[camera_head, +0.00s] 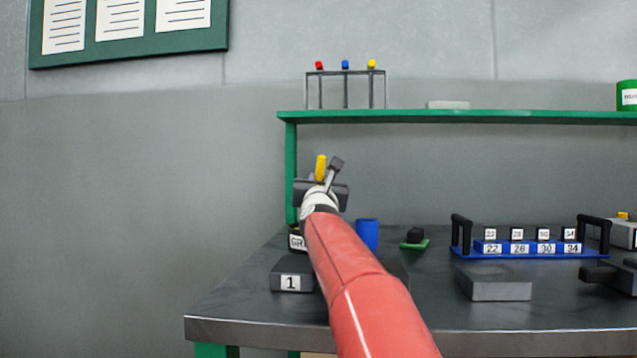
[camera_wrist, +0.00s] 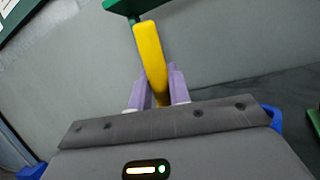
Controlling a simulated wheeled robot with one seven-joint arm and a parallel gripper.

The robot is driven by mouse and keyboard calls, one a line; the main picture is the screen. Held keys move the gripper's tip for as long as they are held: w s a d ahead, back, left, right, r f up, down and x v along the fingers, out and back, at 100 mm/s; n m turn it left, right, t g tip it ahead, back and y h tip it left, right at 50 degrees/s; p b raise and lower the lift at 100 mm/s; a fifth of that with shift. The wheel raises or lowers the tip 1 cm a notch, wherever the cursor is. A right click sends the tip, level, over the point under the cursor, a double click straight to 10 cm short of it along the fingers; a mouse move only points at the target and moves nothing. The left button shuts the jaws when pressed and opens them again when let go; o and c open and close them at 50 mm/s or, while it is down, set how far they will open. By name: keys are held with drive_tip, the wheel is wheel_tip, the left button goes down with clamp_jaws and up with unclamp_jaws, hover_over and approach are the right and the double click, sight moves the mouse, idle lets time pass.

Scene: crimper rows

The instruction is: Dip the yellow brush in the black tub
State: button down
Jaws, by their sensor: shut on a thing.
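The yellow brush (camera_head: 320,167) is up in the air, above the left end of the table. My gripper (camera_head: 326,178) is shut on it. In the wrist view the brush's yellow handle (camera_wrist: 149,55) stands between the purple fingers of my gripper (camera_wrist: 158,88), slightly tilted. Its bristles cannot be made out. A dark tub (camera_head: 296,239) with a white label starting "GR" stands at the table's back left, below my gripper. My arm and a dark block hide much of it, and its opening is not clear.
A dark block marked 1 (camera_head: 292,273) sits in front of the tub. A blue cup (camera_head: 367,233) stands right of my arm. A green shelf (camera_head: 450,117) runs behind, above the table. A blue handled rack (camera_head: 520,252) and a grey block (camera_head: 494,284) are further right.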

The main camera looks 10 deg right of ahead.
sight(319, 160)
drive_tip(key=shift+f+b, duration=0.85)
idle(1.6)
wheel_tip(319, 160, up, 7)
drive_tip(key=p, duration=0.6)
drive_tip(key=shift+r, duration=0.15)
idle(0.6)
